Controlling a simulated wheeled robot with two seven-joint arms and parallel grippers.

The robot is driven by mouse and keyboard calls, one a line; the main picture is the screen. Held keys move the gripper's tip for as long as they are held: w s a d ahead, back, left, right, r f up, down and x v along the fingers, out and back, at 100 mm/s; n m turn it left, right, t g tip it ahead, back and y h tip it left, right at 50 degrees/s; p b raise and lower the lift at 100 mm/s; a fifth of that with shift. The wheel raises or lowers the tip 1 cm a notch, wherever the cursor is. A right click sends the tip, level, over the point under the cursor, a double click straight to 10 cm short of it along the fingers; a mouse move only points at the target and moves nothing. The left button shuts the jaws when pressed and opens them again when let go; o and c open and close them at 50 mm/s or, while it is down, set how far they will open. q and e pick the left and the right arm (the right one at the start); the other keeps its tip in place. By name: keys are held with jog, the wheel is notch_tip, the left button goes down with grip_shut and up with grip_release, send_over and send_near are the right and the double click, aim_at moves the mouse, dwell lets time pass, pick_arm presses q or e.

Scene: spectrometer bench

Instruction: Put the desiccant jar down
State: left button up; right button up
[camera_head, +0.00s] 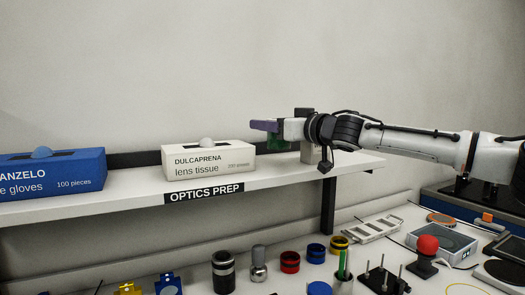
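My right arm comes in from the right, and its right gripper (280,130) is over the right end of the white shelf (345,163). A purple piece (265,126) and a dark green piece (274,141) show at the gripper's left end, just right of the lens tissue box. I cannot tell whether these are parts of the desiccant jar or of the gripper. No jar can be made out clearly, and the finger opening is hidden. My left gripper is not in view.
The lens tissue box (208,163) and blue glove box (50,174) stand on the shelf. The bench below holds several coloured cylinders, including a red one (290,262), a black peg stand (383,281) and a red-topped knob (427,246). Some shelf front is clear.

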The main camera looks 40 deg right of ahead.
notch_tip(320, 180, down, 4)
jog(key=shift+f+b, duration=0.25)
jog(key=shift+b, duration=0.6)
jog(key=shift+r, duration=0.1)
jog(key=o, duration=1.1)
